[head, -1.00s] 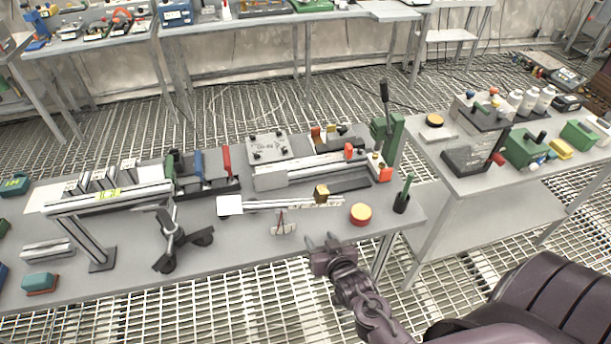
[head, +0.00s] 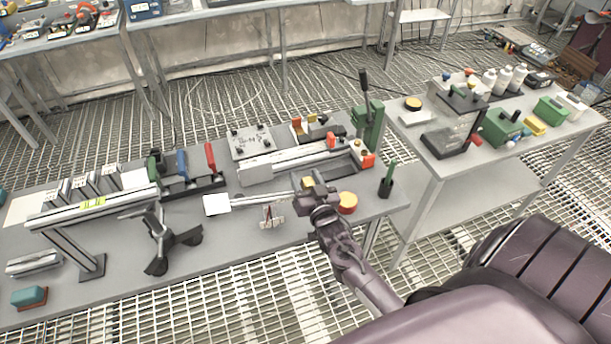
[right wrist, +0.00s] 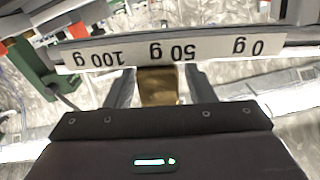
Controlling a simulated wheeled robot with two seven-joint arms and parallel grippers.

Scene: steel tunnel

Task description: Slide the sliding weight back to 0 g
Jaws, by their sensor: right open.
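The sliding weight is a brass block (right wrist: 158,88) on the beam of a balance. In the right wrist view it sits below the upside-down scale strip (right wrist: 215,50), close to the 50 g label and a little toward 100 g. The 0 g label is at the right end of the strip. My right gripper (right wrist: 160,90) is open, with one finger on each side of the block and small gaps visible. In the head view the gripper (head: 312,187) partly hides the weight (head: 307,183). The balance's white pan (head: 217,204) is at the beam's left end. My left gripper is not in view.
A red-and-yellow round button (head: 347,202) stands just right of my gripper. A green pen in a black holder (head: 387,182) is further right. A green lever press (head: 368,125) and a long grey fixture (head: 290,160) stand behind the beam. A black tripod stand (head: 165,240) is left.

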